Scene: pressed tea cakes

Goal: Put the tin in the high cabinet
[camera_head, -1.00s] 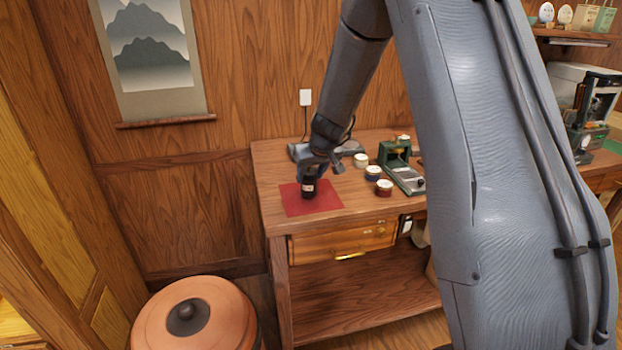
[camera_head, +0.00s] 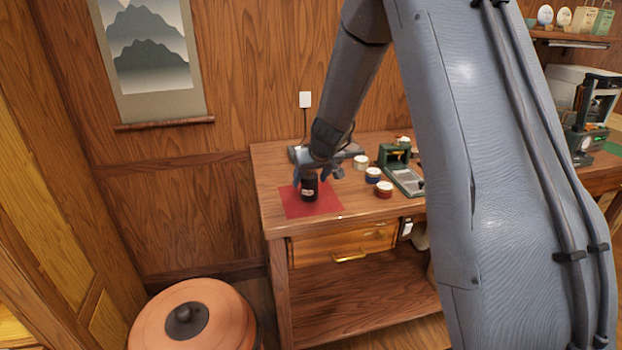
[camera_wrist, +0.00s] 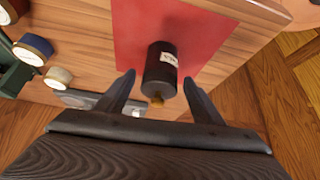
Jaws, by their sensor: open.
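A small dark tin (camera_head: 309,187) with a pale label stands on the red mat (camera_head: 325,207) on the wooden table. In the wrist view the black tin (camera_wrist: 161,70) shows its label on the side, with the red mat (camera_wrist: 205,38) beneath it. My gripper (camera_head: 318,180) is at the tin; in the wrist view my gripper (camera_wrist: 159,82) is open, with one finger on each side of the tin's near end and a gap to each finger. The high cabinet cannot be made out in these views.
Small round containers (camera_head: 384,189) and a green device (camera_head: 400,170) stand right of the mat. The table (camera_head: 272,185) has a drawer (camera_head: 345,243) below its front edge. A large orange lidded vessel (camera_head: 215,315) stands on the floor at the left. A scroll hangs on the wall.

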